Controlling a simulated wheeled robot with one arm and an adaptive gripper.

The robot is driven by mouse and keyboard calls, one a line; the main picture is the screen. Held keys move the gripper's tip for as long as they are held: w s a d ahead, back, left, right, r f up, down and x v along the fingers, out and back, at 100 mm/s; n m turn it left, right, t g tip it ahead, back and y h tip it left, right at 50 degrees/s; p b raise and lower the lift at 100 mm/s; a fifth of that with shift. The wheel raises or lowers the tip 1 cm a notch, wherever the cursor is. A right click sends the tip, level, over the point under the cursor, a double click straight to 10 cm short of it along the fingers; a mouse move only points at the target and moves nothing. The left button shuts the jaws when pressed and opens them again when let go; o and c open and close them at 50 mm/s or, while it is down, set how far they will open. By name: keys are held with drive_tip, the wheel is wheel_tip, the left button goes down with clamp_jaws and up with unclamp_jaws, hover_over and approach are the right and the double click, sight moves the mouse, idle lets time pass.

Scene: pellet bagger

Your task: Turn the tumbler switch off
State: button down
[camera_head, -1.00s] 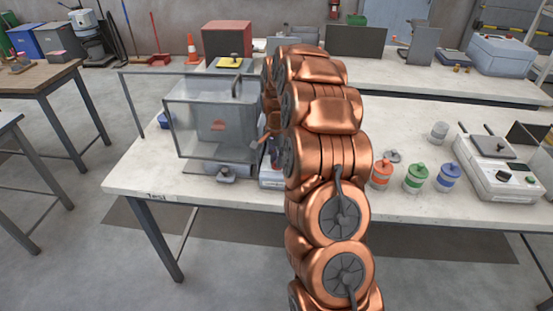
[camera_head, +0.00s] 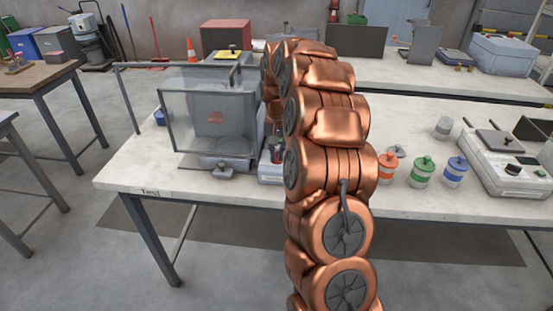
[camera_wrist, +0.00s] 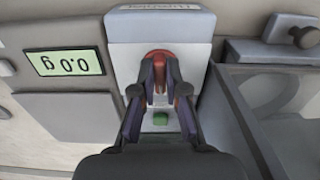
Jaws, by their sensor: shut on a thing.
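The tumbler switch is a red knob or lever (camera_wrist: 160,55) on a pale switch box (camera_wrist: 193,60) in the wrist view. The box has a label on its grey top part, upside down and only partly readable, and a small green square (camera_wrist: 160,119). My gripper (camera_wrist: 160,88) is shut on the red switch part, with its dark fingers on either side of it. The fingers hide much of the switch, so I cannot tell its exact position.
A clear-walled housing (camera_head: 185,140) stands left of my arm on the white table (camera_head: 125,172). Orange, green (camera_head: 421,172) and blue jars stand to the right.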

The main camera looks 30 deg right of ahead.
sight(278, 154)
drive_tip(key=n+b, duration=0.2)
drive_tip(key=n, duration=0.3)
drive_tip(key=shift+n, duration=0.3)
idle(0.4)
drive_tip(key=c, duration=1.2)
unclamp_jaws()
drive_tip(key=shift+d, duration=0.1)
wheel_tip(278, 154, up, 12)
